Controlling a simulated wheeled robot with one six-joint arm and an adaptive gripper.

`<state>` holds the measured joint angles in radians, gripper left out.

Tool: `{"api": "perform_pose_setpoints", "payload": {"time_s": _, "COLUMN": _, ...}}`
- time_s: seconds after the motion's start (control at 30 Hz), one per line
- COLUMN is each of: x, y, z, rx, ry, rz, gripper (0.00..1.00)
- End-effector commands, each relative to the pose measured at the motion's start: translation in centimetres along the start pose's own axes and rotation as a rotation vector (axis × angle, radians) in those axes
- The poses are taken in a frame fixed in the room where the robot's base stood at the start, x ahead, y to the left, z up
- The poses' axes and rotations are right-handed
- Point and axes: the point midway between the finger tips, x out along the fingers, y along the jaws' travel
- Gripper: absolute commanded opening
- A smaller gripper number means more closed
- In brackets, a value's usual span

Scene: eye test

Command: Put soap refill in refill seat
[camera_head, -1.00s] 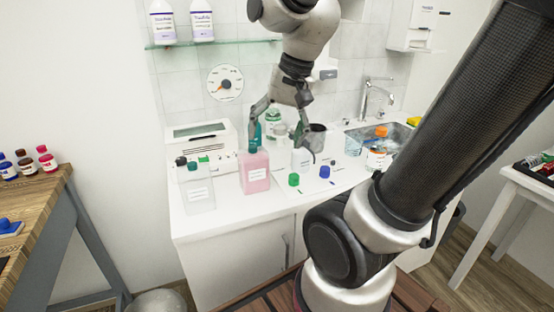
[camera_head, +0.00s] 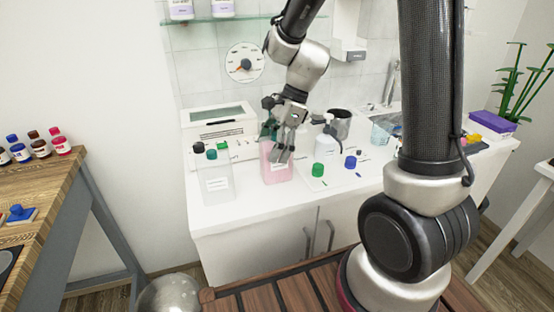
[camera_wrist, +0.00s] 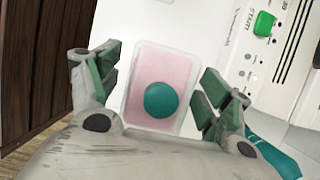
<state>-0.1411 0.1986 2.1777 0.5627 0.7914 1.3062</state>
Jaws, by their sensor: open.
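A pink bottle with a white label (camera_head: 277,174), which looks like the soap refill, stands upright on the white counter. In the wrist view its pink body (camera_wrist: 150,65) and round teal cap (camera_wrist: 161,100) show from above. My gripper (camera_head: 276,132) is open and empty above this bottle, pointing down. In the wrist view its fingers (camera_wrist: 158,80) are spread on either side of the bottle, with gaps beside the cap. I cannot make out the refill seat for certain; a white dispenser-like unit (camera_head: 348,32) hangs on the wall.
A clear bottle (camera_head: 217,185) stands left of the pink one, before a white device (camera_head: 205,116). Right are a green cap (camera_head: 318,170), a blue cap (camera_head: 350,162), a white pump bottle (camera_head: 324,146) and a metal cup (camera_head: 341,124). The counter's front edge is mostly clear.

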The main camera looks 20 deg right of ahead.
Motion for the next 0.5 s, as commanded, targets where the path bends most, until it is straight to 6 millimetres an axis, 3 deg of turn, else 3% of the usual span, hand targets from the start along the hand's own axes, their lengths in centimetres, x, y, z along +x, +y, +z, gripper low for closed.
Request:
{"api": "perform_pose_setpoints", "payload": {"time_s": 0.13, "x": 1.5, "y": 0.07, "z": -0.05, "rx": 0.002, "ry": 0.0, "rz": 0.001, "gripper": 0.79}}
{"api": "perform_pose_setpoints", "payload": {"time_s": 0.37, "x": 1.61, "y": 0.02, "z": -0.05, "rx": 0.0, "ry": 0.0, "rz": -0.001, "gripper": 0.79}}
{"api": "perform_pose_setpoints", "payload": {"time_s": 0.5, "x": 1.6, "y": 0.02, "z": -0.05, "rx": 0.0, "ry": 0.0, "rz": -0.001, "gripper": 0.55}}
